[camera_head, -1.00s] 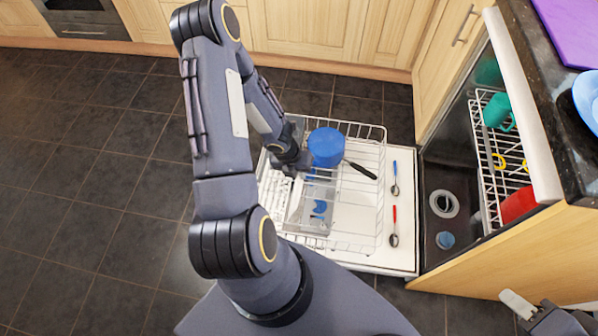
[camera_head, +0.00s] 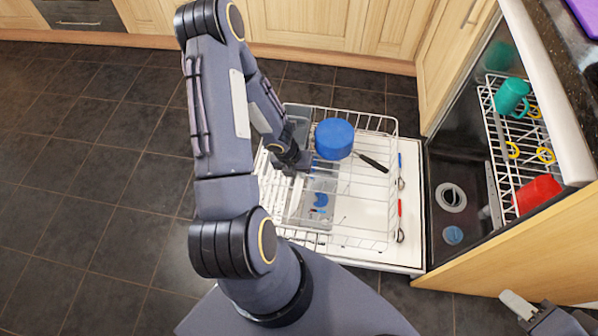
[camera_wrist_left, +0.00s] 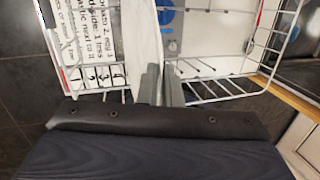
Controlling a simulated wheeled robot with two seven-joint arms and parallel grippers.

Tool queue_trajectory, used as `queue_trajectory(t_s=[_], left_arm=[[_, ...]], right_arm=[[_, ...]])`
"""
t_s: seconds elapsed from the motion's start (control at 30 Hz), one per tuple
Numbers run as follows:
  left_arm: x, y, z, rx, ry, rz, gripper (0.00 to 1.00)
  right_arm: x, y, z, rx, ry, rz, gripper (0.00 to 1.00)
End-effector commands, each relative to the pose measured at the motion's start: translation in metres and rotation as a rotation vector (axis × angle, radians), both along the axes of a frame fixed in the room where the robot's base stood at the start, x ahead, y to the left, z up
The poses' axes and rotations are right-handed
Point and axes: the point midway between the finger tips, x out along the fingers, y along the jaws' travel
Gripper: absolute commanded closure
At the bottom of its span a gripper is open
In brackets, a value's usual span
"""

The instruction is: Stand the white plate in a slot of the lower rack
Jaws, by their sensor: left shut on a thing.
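My left gripper (camera_head: 296,162) reaches down at the left side of the lower rack (camera_head: 372,240). In the left wrist view its fingers (camera_wrist_left: 160,88) are shut, with a pale, nearly edge-on piece, which looks like the white plate (camera_wrist_left: 143,35), rising from between them over the rack wires. My right gripper (camera_head: 530,308) is at the lower right corner, mostly cut off.
A blue round vessel (camera_head: 334,138) and a black handle (camera_head: 371,162) are in the lower rack. The upper rack (camera_head: 505,150) holds a teal mug (camera_head: 511,95) and a red item (camera_head: 538,194).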

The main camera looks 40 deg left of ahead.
Motion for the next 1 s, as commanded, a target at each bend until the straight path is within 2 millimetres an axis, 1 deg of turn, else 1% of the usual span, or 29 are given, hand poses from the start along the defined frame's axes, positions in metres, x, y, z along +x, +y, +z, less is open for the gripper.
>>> queue_trajectory(t_s=[0.27,0.57,0.8,0.83,1.0], left_arm=[[0.0006,-0.0003,0.0004,0.0,-0.001,-0.001,1.0],[0.0006,-0.0005,-0.0057,-0.001,-0.002,-0.001,1.0],[0.0005,-0.0003,-0.0052,-0.001,-0.002,-0.001,1.0],[0.0005,-0.0003,-0.0052,-0.001,-0.002,-0.001,0.92],[0.0003,-0.0002,-0.0054,0.0,-0.001,-0.001,0.7]], right_arm=[[0.0,0.0,0.0,0.0,0.0,0.0,0.64],[0.0,0.0,-0.0067,0.0,0.0,0.0,0.64],[0.0,0.0,-0.0063,0.0,0.0,0.0,0.64],[0.0,0.0,-0.0063,0.0,0.0,0.0,0.64],[0.0,0.0,-0.0063,0.0,0.0,0.0,0.64]])
